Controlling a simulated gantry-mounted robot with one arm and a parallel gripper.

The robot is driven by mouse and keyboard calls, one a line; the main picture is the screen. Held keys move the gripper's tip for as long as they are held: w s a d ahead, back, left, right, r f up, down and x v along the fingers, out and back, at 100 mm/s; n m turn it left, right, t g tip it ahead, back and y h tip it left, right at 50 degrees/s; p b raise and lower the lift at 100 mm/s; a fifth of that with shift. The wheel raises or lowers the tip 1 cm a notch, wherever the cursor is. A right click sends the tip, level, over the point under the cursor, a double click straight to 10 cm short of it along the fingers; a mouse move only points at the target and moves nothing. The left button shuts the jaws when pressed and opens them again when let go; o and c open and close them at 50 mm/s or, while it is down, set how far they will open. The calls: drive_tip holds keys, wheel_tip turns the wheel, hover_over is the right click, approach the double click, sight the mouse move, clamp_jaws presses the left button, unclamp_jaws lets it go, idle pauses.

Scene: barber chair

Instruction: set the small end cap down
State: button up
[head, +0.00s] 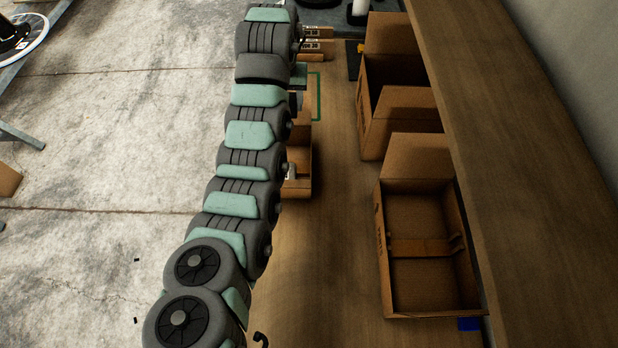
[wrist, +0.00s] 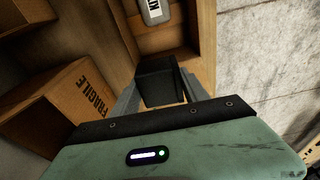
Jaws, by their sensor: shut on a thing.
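The small end cap (wrist: 160,82) is a dark, block-like piece between the fingers of my gripper (wrist: 160,92) in the wrist view. The gripper is shut on it. Beyond it in the wrist view is a wooden-brown tray or bin (wrist: 200,45), holding a grey labelled item (wrist: 156,11). I cannot tell whether the cap touches anything below. In the head view my arm hides most of the gripper, and the cap cannot be made out. A green outline (head: 319,97) marks the bench beside the arm.
Two open cardboard boxes, one farther back (head: 398,105) and one nearer (head: 430,250), stand on the right of the wooden bench (head: 335,230). A small bin (head: 301,160) sits beside my arm. A box marked FRAGILE (wrist: 70,105) is at left in the wrist view.

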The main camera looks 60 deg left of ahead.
drive_tip(key=f, duration=0.5)
drive_tip(key=s+f+b, duration=0.1)
drive_tip(key=f, duration=0.4)
drive_tip(key=a+f+b, duration=0.1)
drive_tip(key=f, duration=0.5)
drive_tip(key=shift+s+f, duration=0.1)
drive_tip(key=shift+s, duration=0.2)
drive_tip(key=shift+w+f, duration=0.1)
drive_tip(key=shift+f, duration=0.25)
drive_tip(key=shift+f+b, duration=0.65)
drive_tip(key=shift+f, duration=1.4)
drive_tip(key=shift+f, duration=0.1)
drive_tip(key=o, duration=1.6)
wheel_tip(320, 180, up, 12)
drive_tip(key=d+p, duration=0.1)
drive_tip(key=p, duration=0.1)
drive_tip(key=shift+s+d, duration=0.25)
drive_tip(key=shift+s, duration=0.2)
